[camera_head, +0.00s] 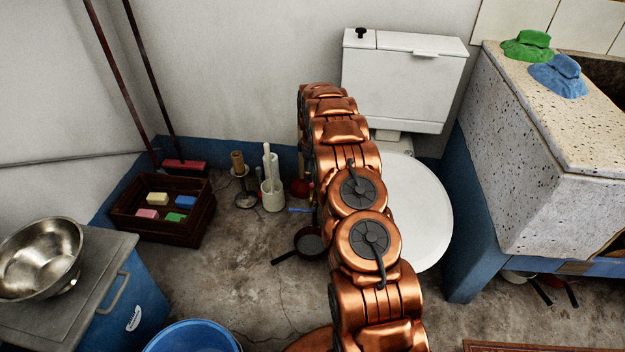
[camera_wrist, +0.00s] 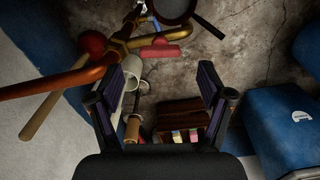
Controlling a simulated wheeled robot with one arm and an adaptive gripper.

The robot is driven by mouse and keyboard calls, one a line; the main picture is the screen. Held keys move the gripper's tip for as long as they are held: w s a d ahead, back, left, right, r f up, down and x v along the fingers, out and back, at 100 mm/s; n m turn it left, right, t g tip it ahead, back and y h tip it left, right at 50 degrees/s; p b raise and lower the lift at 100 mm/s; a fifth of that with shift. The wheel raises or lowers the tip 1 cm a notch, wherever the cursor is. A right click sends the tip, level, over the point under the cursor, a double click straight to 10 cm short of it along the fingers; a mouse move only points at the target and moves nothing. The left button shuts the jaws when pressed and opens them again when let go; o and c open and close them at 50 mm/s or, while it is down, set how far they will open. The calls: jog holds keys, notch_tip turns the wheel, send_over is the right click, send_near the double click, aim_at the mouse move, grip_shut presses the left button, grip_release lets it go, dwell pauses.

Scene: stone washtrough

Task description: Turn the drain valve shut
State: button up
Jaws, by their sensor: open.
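In the wrist view a brass pipe (camera_wrist: 128,32) crosses the upper left, joined by a copper-coloured pipe (camera_wrist: 55,84). A red lever-like handle (camera_wrist: 160,50) shows by the brass pipe and looks like the drain valve's handle; whether it is turned open or shut I cannot tell. My gripper (camera_wrist: 169,74) is open, with its two dark fingers apart and nothing held between them. The red handle lies just beyond the fingertips in the picture, apart from them. In the head view my copper arm hides the gripper and the valve.
A white toilet (camera_head: 415,210) stands behind my arm. A dark pan (camera_head: 309,241), a white brush holder (camera_head: 272,195) and a wooden crate (camera_head: 160,232) with soaps are on the floor. A blue cooler (camera_head: 130,305) and a stone trough (camera_head: 530,150) flank the space.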

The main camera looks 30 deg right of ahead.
aim_at(313, 183)
notch_tip(313, 183, down, 4)
jog(key=shift+f, duration=0.2)
jog(key=c, duration=1.2)
